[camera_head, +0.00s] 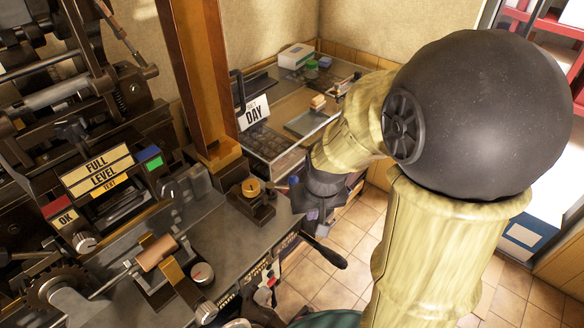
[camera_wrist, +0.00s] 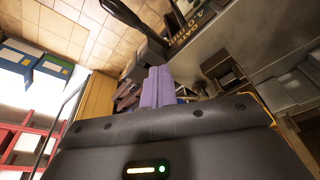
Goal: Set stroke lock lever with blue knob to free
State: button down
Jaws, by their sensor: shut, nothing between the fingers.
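A small blue knob (camera_head: 293,181) shows at the right end of the press bench in the head view, just left of my gripper. It looks like the knob of the stroke lock lever, but the lever's arm and its setting cannot be made out. My gripper (camera_head: 314,214) points down beside the bench's right edge. In the wrist view my gripper's pale purple fingers (camera_wrist: 157,86) are together with nothing between them. A small patch of blue shows just right of the fingers there, partly hidden. Whether the fingers touch the knob cannot be told.
A black-handled lever (camera_head: 325,250) sticks out from the bench front below my gripper. A red-knobbed lever (camera_head: 272,283) is further left. A brass round knob (camera_head: 251,187) sits on the bench top. A glass-topped cabinet (camera_head: 272,143) stands behind. Tiled floor (camera_head: 345,283) is open at right.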

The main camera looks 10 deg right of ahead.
notch_tip(320, 180, up, 8)
jog(key=t+p, duration=0.1)
jog(key=p, duration=0.4)
send_over(270, 187)
jog(key=w+d, duration=0.1)
jog(key=d, duration=0.5)
jog(key=shift+f, duration=0.15)
jog(key=f, duration=0.3)
jog(key=f+p, duration=0.1)
jog(key=f, duration=0.2)
jog(key=s+f+p, duration=0.1)
jog(key=f, duration=0.2)
jog(key=shift+f, duration=0.15)
jog(key=shift+w+p, duration=0.15)
jog(key=shift+p, duration=0.25)
